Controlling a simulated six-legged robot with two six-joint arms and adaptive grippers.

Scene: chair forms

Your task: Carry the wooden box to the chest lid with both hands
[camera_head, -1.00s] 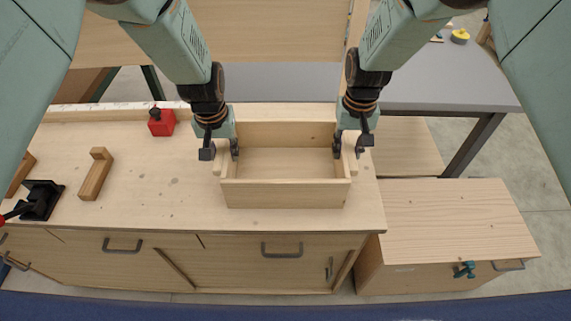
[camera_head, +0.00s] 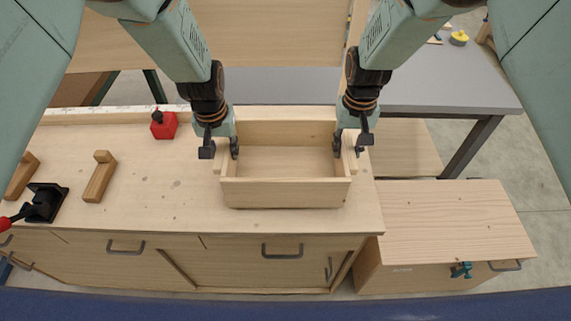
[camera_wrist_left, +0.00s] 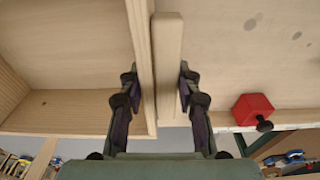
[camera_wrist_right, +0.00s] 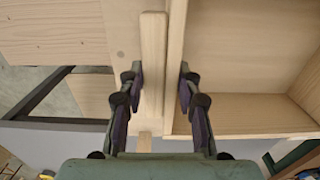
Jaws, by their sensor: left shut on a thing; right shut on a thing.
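The wooden box (camera_head: 285,194) is an open, empty tray of light wood over the right part of the workbench. My left gripper (camera_head: 220,149) is shut on its left side wall and the strip beside it; the left wrist view shows the fingers (camera_wrist_left: 158,92) on both faces. My right gripper (camera_head: 350,147) is shut on the right side in the same way, with its fingers (camera_wrist_right: 160,88) around wall and strip. The box looks level; I cannot tell whether it touches the bench. The chest with its flat wooden lid (camera_head: 450,217) stands lower, to the right of the bench.
The workbench (camera_head: 150,190) holds a red block (camera_head: 164,125), wooden blocks (camera_head: 100,177) and a black clamp-like tool (camera_head: 45,203) at left. A grey table (camera_head: 440,85) stands behind the chest. The chest lid is bare.

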